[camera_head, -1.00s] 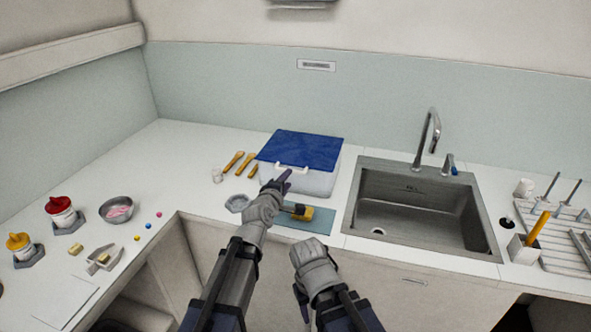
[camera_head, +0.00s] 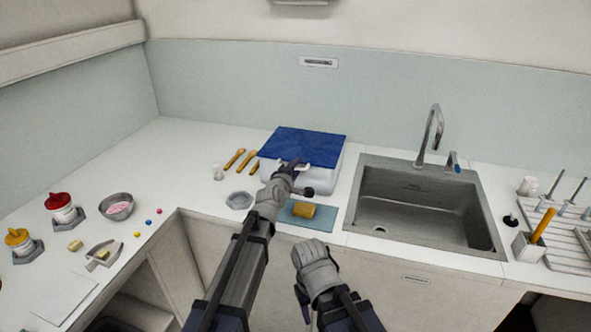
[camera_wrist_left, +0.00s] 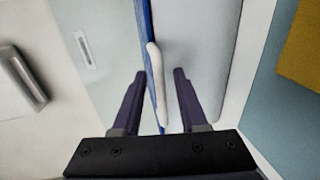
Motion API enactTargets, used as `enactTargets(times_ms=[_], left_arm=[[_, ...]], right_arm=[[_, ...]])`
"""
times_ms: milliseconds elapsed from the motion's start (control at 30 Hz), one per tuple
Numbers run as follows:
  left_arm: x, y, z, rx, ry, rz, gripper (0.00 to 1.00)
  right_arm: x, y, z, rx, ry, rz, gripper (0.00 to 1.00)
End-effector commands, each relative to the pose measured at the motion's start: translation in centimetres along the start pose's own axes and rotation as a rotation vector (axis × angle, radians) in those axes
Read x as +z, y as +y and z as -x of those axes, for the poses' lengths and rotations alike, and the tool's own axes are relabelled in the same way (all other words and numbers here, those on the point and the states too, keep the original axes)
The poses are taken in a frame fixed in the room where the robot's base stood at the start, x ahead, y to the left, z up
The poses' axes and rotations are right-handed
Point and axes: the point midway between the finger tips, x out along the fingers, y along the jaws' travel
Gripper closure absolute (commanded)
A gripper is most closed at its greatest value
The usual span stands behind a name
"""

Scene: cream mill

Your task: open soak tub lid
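The soak tub (camera_head: 325,181) is a white box with a flat blue lid (camera_head: 303,147) at the back of the counter, left of the sink. The lid lies closed on it. A white bar handle (camera_head: 304,168) runs along the lid's front edge. My left gripper (camera_head: 287,166) is at this handle. In the left wrist view the handle (camera_wrist_left: 157,85) stands between the two open fingers of the left gripper (camera_wrist_left: 158,100), with gaps visible on both sides.
A yellow block (camera_head: 303,210) lies on a blue-grey mat (camera_head: 318,220) in front of the tub. A grey hexagonal dish (camera_head: 239,200) and wooden tools (camera_head: 235,159) are to the left. The sink (camera_head: 425,205) is right.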

Motion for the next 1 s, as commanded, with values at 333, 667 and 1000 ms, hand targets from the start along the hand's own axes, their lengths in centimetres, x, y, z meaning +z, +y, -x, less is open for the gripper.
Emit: enactTargets(times_ms=[333,667,1000], left_arm=[[0.0,-0.01,0.02,0.0,0.0,0.0,0.98],[0.0,-0.02,0.02,-0.001,0.0,0.0,1.0],[0.01,-0.02,0.03,-0.001,0.0,0.0,1.0]], right_arm=[[0.0,0.0,0.0,0.0,0.0,0.0,0.5],[0.0,0.0,0.0,0.0,0.0,0.0,0.5],[0.0,0.0,0.0,0.0,0.0,0.0,0.5]])
